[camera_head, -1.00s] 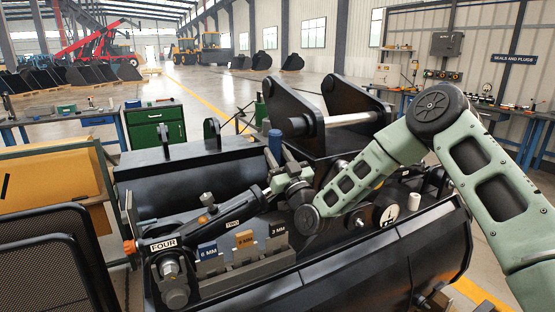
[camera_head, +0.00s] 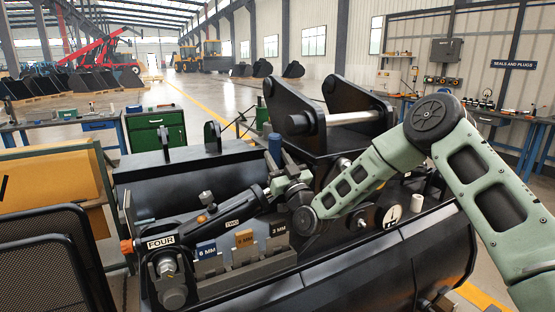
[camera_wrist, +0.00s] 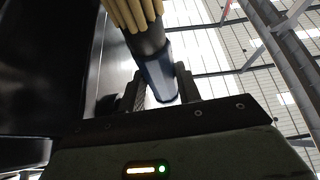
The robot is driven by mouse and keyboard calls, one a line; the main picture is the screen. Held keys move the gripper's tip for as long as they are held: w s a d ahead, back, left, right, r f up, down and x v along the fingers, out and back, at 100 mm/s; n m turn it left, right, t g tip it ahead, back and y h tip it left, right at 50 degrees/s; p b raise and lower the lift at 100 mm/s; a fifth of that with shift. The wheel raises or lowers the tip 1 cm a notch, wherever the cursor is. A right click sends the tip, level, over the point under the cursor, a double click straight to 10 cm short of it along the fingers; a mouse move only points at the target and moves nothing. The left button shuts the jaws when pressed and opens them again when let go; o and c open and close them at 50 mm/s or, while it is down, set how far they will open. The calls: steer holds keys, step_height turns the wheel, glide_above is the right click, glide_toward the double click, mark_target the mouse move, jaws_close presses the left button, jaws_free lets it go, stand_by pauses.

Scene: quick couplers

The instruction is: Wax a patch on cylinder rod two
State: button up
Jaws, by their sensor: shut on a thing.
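My gripper (camera_head: 283,168) is shut on a brush whose blue handle (camera_head: 275,147) sticks up above the fingers in the head view. In the wrist view the handle (camera_wrist: 158,75) sits between the two fingers, with a dark collar and tan bristles (camera_wrist: 132,10) beyond it. The bristles do not show in the head view.
A plate labelled FOUR (camera_head: 160,242) is at the cylinder's lower left. Tags for 6 MM (camera_head: 206,251) and 3 MM (camera_head: 278,229) stand on a grey holder below the cylinder. A black upright bracket (camera_head: 345,110) rises behind my gripper. A mesh panel (camera_head: 45,265) is at left.

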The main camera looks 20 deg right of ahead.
steer(key=shift+w+f+b, duration=0.3)
steer(key=shift+f+b, duration=0.1)
steer(key=shift+b, duration=0.45)
stand_by(1.3)
steer(key=shift+s, duration=0.1)
steer(key=shift+r, duration=0.1)
steer(key=shift+w+d+r, duration=0.15)
steer(key=shift+d, duration=0.25)
steer(key=shift+w+d+r, duration=0.1)
steer(key=shift+d+r, duration=0.05)
steer(key=shift+d, duration=0.25)
steer(key=shift+f, duration=0.2)
steer(key=shift+s+a+f, duration=0.25)
steer(key=shift+s+a, duration=0.05)
steer(key=shift+a, duration=0.4)
